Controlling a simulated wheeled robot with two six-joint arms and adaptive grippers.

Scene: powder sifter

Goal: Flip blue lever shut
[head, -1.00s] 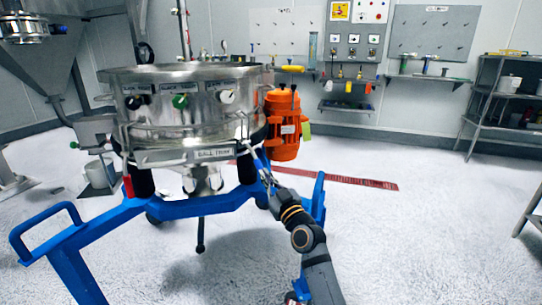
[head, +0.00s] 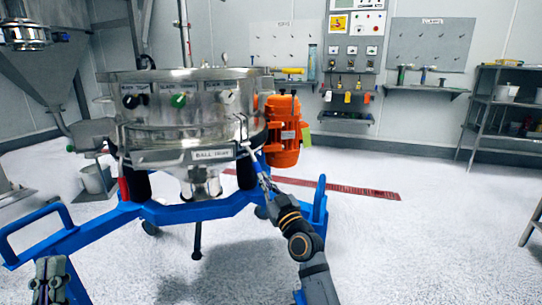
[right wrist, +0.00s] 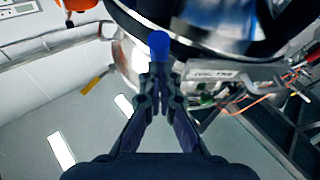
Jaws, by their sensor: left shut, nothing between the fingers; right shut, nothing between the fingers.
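The steel round sifter (head: 185,110) stands on a blue wheeled frame (head: 200,207). In the right wrist view the blue lever's round end (right wrist: 159,44) shows just beyond my right fingertips, close to the sifter's dark lower rim. My right gripper (right wrist: 158,78) is shut with nothing held; I cannot tell whether it touches the lever. My left gripper (head: 52,266) is shut and empty at the lower left, over the frame.
An orange motor (head: 283,130) hangs on the sifter's right side, close to my right gripper. A blue handle (head: 38,230) rises at the frame's left end. A shelf rack (head: 505,110) stands far right. The white floor (head: 420,240) at right is mostly clear.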

